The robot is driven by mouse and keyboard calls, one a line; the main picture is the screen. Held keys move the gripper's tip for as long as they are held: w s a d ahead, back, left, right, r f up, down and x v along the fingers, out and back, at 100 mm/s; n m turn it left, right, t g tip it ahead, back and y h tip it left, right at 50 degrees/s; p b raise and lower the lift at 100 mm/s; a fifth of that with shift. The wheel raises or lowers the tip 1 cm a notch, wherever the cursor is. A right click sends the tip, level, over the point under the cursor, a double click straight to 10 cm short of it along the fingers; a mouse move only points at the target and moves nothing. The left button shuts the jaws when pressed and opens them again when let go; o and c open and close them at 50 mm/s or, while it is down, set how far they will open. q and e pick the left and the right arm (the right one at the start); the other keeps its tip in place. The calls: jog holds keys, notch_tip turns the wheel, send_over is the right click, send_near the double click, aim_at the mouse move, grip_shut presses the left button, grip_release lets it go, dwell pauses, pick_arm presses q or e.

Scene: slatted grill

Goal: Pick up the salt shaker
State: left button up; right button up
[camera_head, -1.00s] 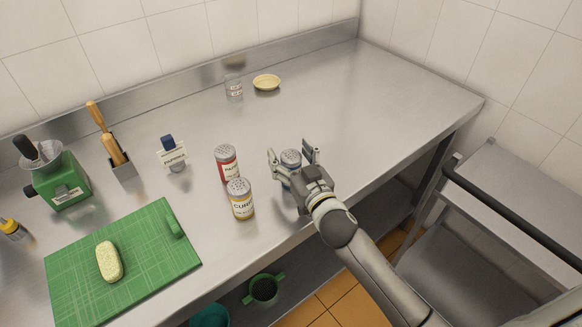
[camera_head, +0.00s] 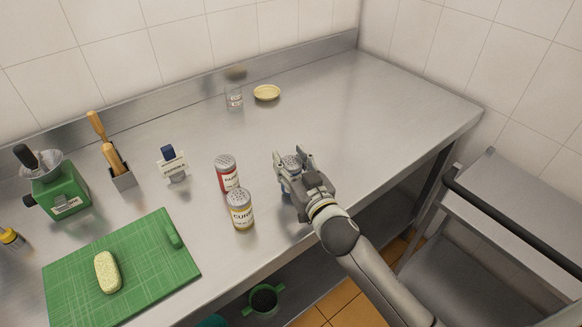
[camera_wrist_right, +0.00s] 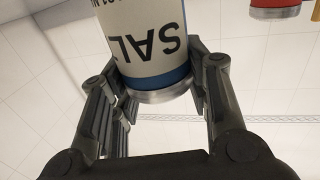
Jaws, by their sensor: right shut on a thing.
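The salt shaker (camera_head: 290,163) stands near the front edge of the steel table, its perforated metal top showing between the fingers of my right gripper (camera_head: 293,160). In the right wrist view the shaker (camera_wrist_right: 148,45) has a white and blue label with the letters SAL, seen upside down. The right gripper (camera_wrist_right: 158,95) is shut on it, with fingers on both sides. Most of the shaker is hidden by the gripper in the head view. My left gripper is not in view.
A curry shaker (camera_head: 240,208) and a red-labelled shaker (camera_head: 227,172) stand just left of the gripper. A green cutting board (camera_head: 150,260) with a sponge-like block (camera_head: 107,272) lies at the left. The table's right and back areas are clear, apart from a glass (camera_head: 234,97) and a small yellow dish (camera_head: 267,93).

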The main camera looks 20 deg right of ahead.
jog(key=s+a+r, duration=0.2)
jog(key=s+r, duration=0.4)
jog(key=s+a+r, duration=0.2)
jog(key=s+r, duration=0.3)
jog(key=s, duration=0.2)
jog(key=shift+a+r+p, duration=0.3)
jog(key=shift+a+r, duration=0.1)
jog(key=shift+s, duration=0.1)
notch_tip(320, 180, up, 7)
jog(key=p, duration=0.7)
jog(key=shift+p, duration=0.3)
